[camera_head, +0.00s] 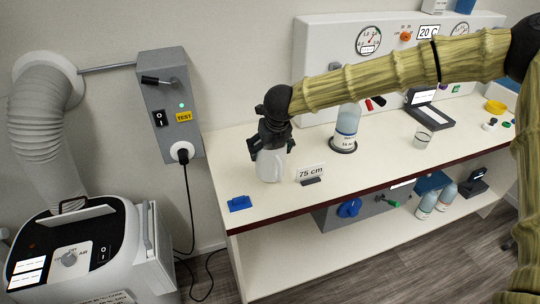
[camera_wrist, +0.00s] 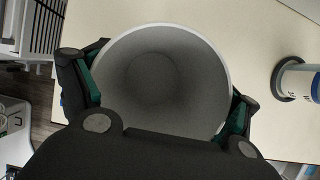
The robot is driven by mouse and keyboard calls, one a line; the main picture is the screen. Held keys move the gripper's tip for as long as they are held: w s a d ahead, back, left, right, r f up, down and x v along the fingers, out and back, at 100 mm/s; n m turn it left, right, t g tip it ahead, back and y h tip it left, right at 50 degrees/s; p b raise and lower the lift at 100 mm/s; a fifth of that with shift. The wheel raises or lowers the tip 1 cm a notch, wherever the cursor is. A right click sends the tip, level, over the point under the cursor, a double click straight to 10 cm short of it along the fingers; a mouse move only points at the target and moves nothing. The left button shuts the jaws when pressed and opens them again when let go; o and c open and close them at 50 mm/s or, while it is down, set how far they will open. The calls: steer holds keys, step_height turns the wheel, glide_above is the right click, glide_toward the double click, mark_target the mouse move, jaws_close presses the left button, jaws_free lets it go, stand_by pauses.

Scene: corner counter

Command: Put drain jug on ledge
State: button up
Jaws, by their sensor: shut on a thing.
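A pale, translucent jug (camera_head: 269,165), which looks like the drain jug, is at the left part of the counter in the head view. My gripper (camera_head: 270,148) is shut on it from above, with a finger on each side near the top. In the wrist view the jug's round open mouth (camera_wrist: 160,75) and empty grey inside fill the middle, with green finger pads against its sides. I cannot tell whether its base touches the counter. The ledge could be the white counter top (camera_head: 235,165) or the lower shelf (camera_head: 330,265); no label tells which.
A labelled bottle (camera_head: 347,125) on a dark ring and a glass beaker (camera_head: 422,138) stand further right. A grey switch box (camera_head: 170,105) hangs on the left wall.

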steer(key=shift+f+p, duration=0.55)
steer(key=shift+f, duration=1.15)
steer(key=shift+f, duration=0.15)
steer(key=o, duration=1.3)
